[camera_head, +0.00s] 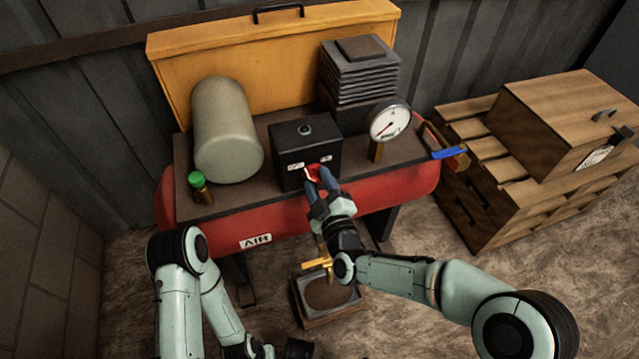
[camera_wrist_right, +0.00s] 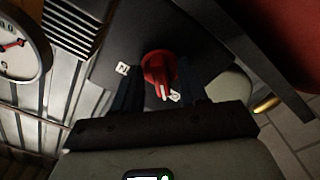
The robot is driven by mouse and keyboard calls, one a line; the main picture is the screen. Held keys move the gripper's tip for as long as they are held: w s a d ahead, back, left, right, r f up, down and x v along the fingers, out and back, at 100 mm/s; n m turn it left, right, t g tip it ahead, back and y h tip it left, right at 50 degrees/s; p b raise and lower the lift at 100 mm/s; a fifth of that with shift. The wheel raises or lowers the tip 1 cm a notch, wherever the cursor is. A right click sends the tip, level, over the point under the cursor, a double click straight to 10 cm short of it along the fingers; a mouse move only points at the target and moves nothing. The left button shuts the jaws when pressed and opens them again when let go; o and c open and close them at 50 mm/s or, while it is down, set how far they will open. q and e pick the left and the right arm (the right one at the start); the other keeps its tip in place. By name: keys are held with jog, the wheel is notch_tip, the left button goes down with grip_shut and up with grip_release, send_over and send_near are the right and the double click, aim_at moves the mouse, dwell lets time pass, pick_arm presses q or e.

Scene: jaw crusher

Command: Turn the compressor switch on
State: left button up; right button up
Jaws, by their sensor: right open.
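The compressor switch is a red knob (camera_head: 313,172) with a white pointer line, on the front of a black box (camera_head: 292,148) on the compressor. It also shows in the right wrist view (camera_wrist_right: 158,68). A small white label sits on each side of it; I cannot read them. My right gripper (camera_head: 318,184) is at the knob, its fingers open on either side of it in the right wrist view (camera_wrist_right: 160,84). I cannot tell whether they touch it. My left gripper (camera_head: 298,348) is low at the bottom edge, partly cut off, away from the box.
The red air tank (camera_head: 385,200) lies below the deck. A round gauge (camera_head: 389,122) stands right of the box, a grey cylinder (camera_head: 226,130) and green-capped valve (camera_head: 197,182) left. A brass drain valve (camera_head: 318,265) is above a tray (camera_head: 318,322). Wooden crates (camera_head: 560,130) stand right.

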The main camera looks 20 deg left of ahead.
jog(key=shift+c, duration=0.3)
grip_shut()
